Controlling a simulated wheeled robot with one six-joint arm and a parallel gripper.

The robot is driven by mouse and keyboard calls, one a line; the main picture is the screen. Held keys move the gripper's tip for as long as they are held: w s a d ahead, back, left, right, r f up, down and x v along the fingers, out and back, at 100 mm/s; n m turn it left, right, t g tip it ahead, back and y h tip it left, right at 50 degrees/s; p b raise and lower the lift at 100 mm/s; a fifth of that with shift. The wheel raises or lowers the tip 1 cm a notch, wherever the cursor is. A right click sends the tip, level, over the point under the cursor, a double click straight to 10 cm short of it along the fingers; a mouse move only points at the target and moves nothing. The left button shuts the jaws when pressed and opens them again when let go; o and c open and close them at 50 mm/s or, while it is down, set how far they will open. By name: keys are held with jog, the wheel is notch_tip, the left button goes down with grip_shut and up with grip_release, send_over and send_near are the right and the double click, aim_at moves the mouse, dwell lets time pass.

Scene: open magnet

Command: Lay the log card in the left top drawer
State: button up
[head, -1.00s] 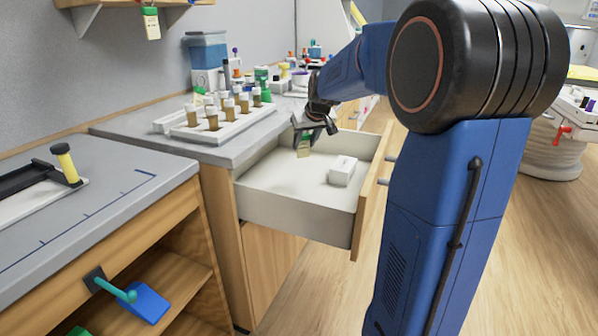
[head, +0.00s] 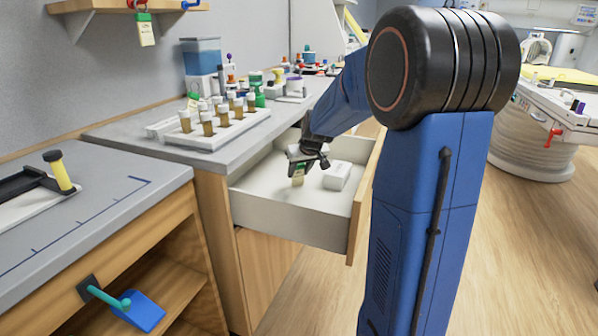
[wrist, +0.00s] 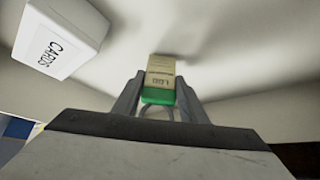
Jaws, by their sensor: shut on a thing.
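The log card (wrist: 160,78) is a small cream tag with a green end and the letters "LOG". My gripper (wrist: 158,98) is shut on its green end in the wrist view. In the head view my gripper (head: 305,162) is inside the open drawer (head: 285,217), with the card (head: 298,178) hanging below it, low over the drawer floor. I cannot tell whether the card touches the floor. The drawer is white inside with a wooden front.
A white box (head: 337,175) marked "CARDS" lies in the drawer, right of the card; it also shows in the wrist view (wrist: 62,38). A rack of vials (head: 215,130) stands on the counter (head: 165,150) above. Another green-ended tag (head: 145,30) hangs from the wall shelf.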

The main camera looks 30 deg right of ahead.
jog(key=shift+f, duration=0.15)
jog(key=o, duration=1)
jog(key=v, duration=1.2)
